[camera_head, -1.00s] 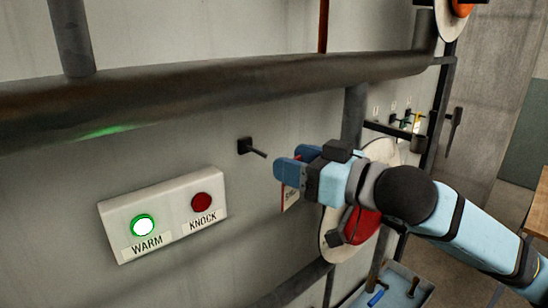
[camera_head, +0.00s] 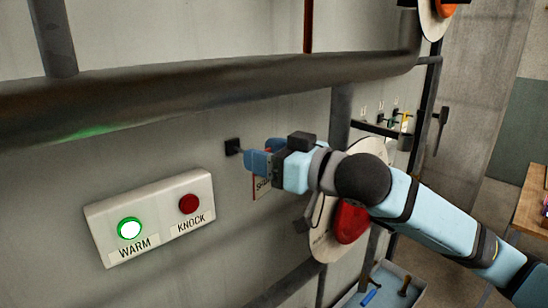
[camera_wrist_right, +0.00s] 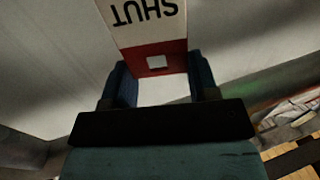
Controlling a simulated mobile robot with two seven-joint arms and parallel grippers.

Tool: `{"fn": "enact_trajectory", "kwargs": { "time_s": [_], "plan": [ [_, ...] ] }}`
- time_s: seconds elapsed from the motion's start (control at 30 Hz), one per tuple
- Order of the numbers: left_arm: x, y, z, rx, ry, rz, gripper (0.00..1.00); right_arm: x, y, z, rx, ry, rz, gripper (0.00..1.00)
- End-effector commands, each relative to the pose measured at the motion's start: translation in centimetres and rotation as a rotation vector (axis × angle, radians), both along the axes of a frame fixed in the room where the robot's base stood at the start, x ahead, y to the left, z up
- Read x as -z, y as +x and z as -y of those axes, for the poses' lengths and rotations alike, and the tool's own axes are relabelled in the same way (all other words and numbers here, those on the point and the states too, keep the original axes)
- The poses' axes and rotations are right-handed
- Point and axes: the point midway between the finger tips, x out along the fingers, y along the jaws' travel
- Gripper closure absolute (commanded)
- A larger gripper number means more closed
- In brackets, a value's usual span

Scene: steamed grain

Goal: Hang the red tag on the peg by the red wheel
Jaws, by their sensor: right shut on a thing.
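My right gripper (camera_head: 256,160) is shut on the red tag (camera_head: 262,187), which hangs below the fingers in the head view. In the right wrist view the tag (camera_wrist_right: 150,48) has a red band with a square hole and a white part reading "SHUT" upside down, between the fingers (camera_wrist_right: 160,85). The dark peg (camera_head: 233,147) sticks out of the wall just left of my fingertips. The red wheel (camera_head: 352,222) is behind and below my right arm. My left gripper is out of view.
A thick pipe (camera_head: 200,95) runs along the wall above the peg. A white button box (camera_head: 150,218) with a lit green WARM button and a red KNOCK button is lower left. A tray (camera_head: 412,292) with tools sits below the wheel.

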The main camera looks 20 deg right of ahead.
Motion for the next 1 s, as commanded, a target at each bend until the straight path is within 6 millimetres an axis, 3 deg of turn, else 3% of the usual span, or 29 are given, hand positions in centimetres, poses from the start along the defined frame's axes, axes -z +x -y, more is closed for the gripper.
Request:
{"fn": "enact_trajectory", "kwargs": {
  "time_s": [0.57, 1.0],
  "plan": [
    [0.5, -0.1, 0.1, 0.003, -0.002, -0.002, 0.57, 0.2, 3.3, -1.2, 0.000, -0.001, 0.001, 0.69],
    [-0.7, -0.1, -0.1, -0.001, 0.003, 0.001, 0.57, 0.3, 4.5, -1.6, 0.000, 0.000, 0.000, 0.69]
  ]
}}
